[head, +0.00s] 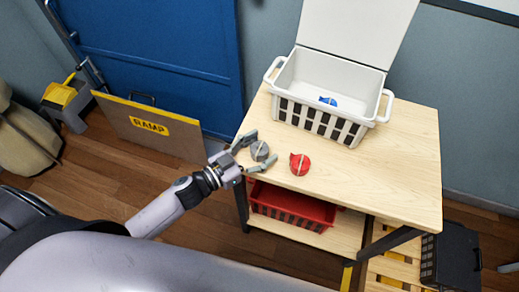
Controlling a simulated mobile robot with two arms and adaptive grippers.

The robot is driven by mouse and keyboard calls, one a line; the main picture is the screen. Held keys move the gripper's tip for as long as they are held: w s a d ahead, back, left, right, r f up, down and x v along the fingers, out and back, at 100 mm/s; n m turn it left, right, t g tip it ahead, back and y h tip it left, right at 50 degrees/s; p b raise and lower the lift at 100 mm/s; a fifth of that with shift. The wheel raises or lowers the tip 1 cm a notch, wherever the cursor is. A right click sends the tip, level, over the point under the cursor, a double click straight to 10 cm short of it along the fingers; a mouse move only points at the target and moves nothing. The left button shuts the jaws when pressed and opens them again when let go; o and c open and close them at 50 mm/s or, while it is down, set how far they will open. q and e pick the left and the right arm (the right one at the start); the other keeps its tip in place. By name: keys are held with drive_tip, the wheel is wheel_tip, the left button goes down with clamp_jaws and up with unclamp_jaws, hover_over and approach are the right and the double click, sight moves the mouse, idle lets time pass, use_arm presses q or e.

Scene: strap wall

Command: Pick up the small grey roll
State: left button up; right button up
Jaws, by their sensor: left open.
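The small grey roll (260,151) lies near the left edge of the light wooden table (410,165). My left gripper (262,152) is open at that edge, with one finger on the far side of the grey roll and one on the near side. The roll sits between the fingers; I cannot tell whether either finger touches it. A red roll (300,164) lies just to the right, close to the near finger. My right gripper is not in view.
A white basket (355,133) with a raised lid stands at the table's back and holds a blue item (328,101). A red crate (290,213) sits on the shelf below. The table's right side is clear. A ramp board (150,127) leans near the blue door.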

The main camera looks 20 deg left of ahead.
use_arm(q)
drive_tip(key=shift+c, duration=0.5)
drive_tip(key=c, duration=1.1)
drive_tip(key=shift+o, duration=0.2)
drive_tip(key=shift+r, duration=0.1)
